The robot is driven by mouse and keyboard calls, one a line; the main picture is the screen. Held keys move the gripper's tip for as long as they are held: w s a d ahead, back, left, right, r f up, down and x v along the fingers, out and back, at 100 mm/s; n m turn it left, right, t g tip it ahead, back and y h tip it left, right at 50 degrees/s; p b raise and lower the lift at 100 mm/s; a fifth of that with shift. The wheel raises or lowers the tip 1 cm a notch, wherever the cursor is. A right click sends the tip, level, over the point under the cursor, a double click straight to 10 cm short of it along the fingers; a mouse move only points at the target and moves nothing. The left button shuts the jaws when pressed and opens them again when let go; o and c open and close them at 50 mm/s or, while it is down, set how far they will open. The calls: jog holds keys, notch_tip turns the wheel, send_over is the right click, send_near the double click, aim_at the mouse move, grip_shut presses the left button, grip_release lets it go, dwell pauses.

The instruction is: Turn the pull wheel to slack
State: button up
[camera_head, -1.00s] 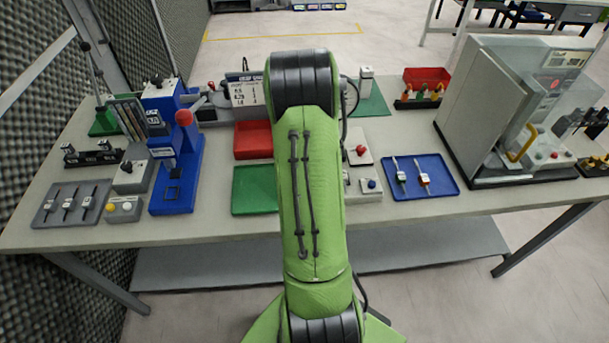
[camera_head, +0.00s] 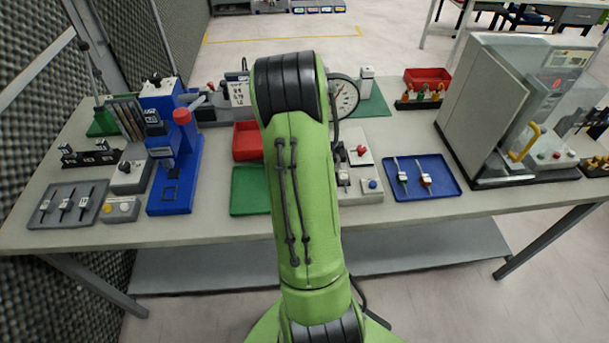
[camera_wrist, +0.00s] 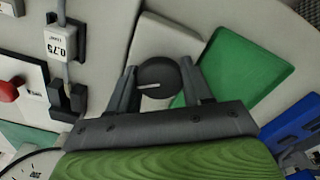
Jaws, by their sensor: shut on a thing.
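In the wrist view a dark round wheel (camera_wrist: 156,70) with a pale line on its face sits between the two fingers of my gripper (camera_wrist: 160,84). The fingers are shut on it, one at each side. Grey blocks show behind it. In the head view my green arm hides the wheel and my gripper. A round white dial gauge (camera_head: 344,98) shows just right of my arm; part of its face also shows at the bottom left of the wrist view (camera_wrist: 32,166). Its reading is too small to tell.
A green tray (camera_head: 248,190) and red tray (camera_head: 246,141) lie left of my arm, near a blue press (camera_head: 178,190). To the right are a small red-knob box (camera_head: 360,150), a blue tray (camera_head: 448,176) with two tools, and a large grey cabinet (camera_head: 480,90).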

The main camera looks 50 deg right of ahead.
jog(key=n, duration=0.5)
jog(key=shift+n+b, duration=0.3)
jog(key=shift+b, duration=0.1)
jog(key=n+b, duration=0.1)
jog(key=n, duration=0.4)
jog(key=shift+n, duration=0.4)
jog(key=o, duration=1)
jog(key=shift+o, duration=0.2)
notch_tip(320, 180, up, 16)
jog(key=p, duration=0.3)
jog(key=shift+a+f, duration=0.1)
